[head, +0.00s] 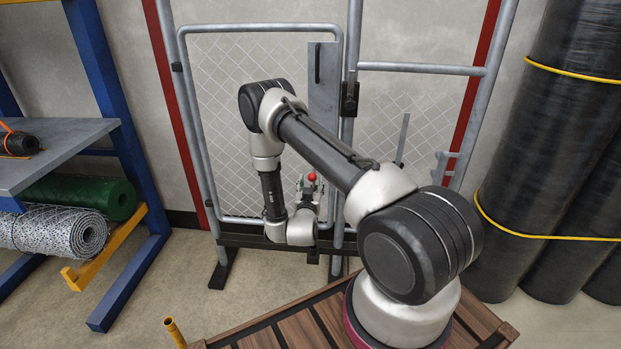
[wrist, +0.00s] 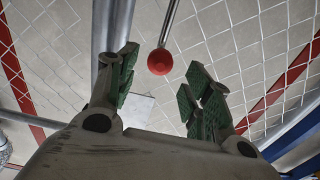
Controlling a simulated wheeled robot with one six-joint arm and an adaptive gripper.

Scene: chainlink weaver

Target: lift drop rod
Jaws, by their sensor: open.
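The drop rod's red ball knob (head: 312,176) shows in the head view just above my gripper, in front of the chain-link gate (head: 215,95). In the wrist view the red knob (wrist: 160,62) sits on the end of a thin metal rod (wrist: 170,22) that runs off the top edge. My gripper (wrist: 163,74) is open, with green-padded fingers on either side of the knob in the picture. No finger appears to touch it. My gripper (head: 307,190) is small in the head view, and my arm hides part of the gate. I cannot tell the depth gap to the knob.
A latch (head: 349,98) is on the gate post, beside a tall grey plate (head: 322,85). A blue rack (head: 115,110) with rolls stands left. Large black rolls (head: 545,150) stand right. A slatted wooden top (head: 300,325) is in front. Floor between rack and gate is clear.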

